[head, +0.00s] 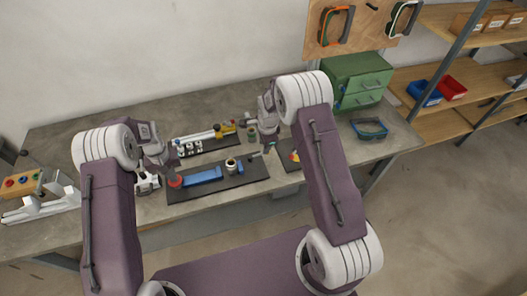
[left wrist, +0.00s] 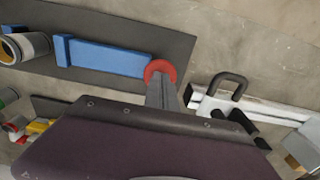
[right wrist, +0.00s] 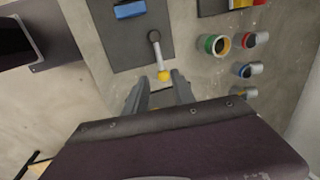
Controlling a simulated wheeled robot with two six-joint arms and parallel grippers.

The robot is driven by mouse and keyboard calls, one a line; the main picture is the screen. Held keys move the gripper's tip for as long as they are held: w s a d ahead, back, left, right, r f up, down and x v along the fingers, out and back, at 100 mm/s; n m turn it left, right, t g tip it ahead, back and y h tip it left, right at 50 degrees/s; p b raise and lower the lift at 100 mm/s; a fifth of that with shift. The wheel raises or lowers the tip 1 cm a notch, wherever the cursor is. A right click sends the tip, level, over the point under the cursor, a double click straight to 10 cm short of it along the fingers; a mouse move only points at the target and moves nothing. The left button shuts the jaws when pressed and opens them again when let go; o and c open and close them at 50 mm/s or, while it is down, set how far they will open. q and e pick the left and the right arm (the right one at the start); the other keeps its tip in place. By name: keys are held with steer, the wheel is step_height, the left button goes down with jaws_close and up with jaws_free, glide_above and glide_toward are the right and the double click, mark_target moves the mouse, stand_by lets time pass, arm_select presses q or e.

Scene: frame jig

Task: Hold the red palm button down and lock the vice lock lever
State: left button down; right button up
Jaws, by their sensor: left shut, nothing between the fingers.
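The red palm button (left wrist: 160,70) sits at one end of the black plate, beside a blue bar (left wrist: 105,56); it also shows in the head view (head: 175,183). My left gripper (left wrist: 161,80) is shut and empty, its fingertips at the button and covering part of it; I cannot tell how far the button is pressed. The lock lever (right wrist: 159,56) is a grey bar with a dark pivot and a yellow tip (right wrist: 164,76), at the plate's other end. My right gripper (right wrist: 159,86) is open, its fingers on either side of the space just short of the yellow tip.
A ringed cylinder (head: 231,166) stands on the plate near the blue bar. A white part with a dark U-shaped handle (left wrist: 229,84) lies beside the button. Several coloured-ring cups (right wrist: 215,44) stand near the lever. A green drawer cabinet (head: 358,80) stands at the back right.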

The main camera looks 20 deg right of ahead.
mark_target(259, 155)
steer(key=f, duration=0.3)
steer(key=w+f, duration=0.1)
steer(key=f, duration=0.2)
steer(key=shift+w+f, duration=0.1)
steer(key=shift+f, duration=0.05)
steer(key=shift+a, duration=0.1)
jaws_close()
steer(key=shift+d, duration=0.2)
stand_by(0.8)
